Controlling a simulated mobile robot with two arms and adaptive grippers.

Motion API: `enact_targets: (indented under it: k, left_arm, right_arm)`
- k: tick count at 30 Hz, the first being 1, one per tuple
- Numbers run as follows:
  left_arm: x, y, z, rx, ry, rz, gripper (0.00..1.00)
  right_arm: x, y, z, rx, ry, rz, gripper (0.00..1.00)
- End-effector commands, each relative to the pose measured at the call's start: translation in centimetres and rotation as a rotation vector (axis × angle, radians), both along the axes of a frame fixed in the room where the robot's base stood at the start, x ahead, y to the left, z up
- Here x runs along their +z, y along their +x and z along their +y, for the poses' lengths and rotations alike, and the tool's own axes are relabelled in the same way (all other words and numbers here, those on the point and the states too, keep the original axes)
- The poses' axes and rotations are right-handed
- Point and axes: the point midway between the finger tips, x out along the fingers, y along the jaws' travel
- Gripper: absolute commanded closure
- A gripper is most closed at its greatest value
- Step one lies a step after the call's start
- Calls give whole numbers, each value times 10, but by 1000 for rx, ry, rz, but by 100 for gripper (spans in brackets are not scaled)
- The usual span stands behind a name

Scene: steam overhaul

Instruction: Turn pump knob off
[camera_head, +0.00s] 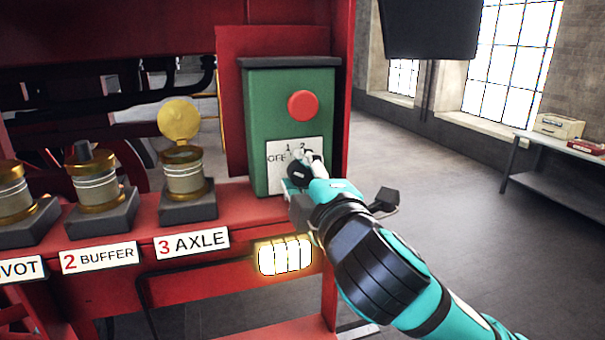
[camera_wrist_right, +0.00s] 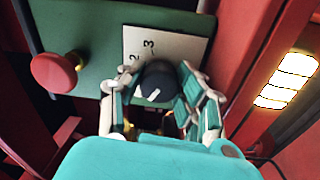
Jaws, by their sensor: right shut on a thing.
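The pump knob (camera_wrist_right: 157,84) is a dark round knob with a white pointer mark. It sits on a white label plate (camera_head: 284,152) marked OFF, 1 and 2 on the front of the green box (camera_head: 262,110); a 3 also shows on the plate in the right wrist view. My right gripper (camera_head: 303,165) is at the plate, and in the right wrist view its fingers are on both sides of the knob, shut on it. The fingers hide part of the plate, and I cannot tell for sure which mark the pointer faces. My left gripper is not in view.
A red button (camera_head: 303,105) is above the plate on the green box. Several brass-topped pots stand left on the red ledge, including one with its lid raised (camera_head: 180,120) behind the 3 AXLE sign (camera_head: 192,242). A lit lamp (camera_head: 285,256) is below. Open floor lies right.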

Motion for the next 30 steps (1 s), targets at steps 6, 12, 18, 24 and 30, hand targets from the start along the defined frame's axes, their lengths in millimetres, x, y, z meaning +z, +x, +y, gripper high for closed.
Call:
enact_targets:
  k: [6,12,18,24,30]
  left_arm:
    - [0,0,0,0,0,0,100]
    - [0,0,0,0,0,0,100]
    - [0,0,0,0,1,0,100]
    - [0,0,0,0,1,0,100]
    - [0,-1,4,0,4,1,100]
  right_arm:
    - [0,0,0,-1,-17,-5,98]
    - [-1,0,0,0,-18,-4,98]
    - [-1,0,0,0,-17,-4,51]
    - [-1,0,0,0,-16,-3,41]
    - [-1,0,0,0,-15,-3,41]
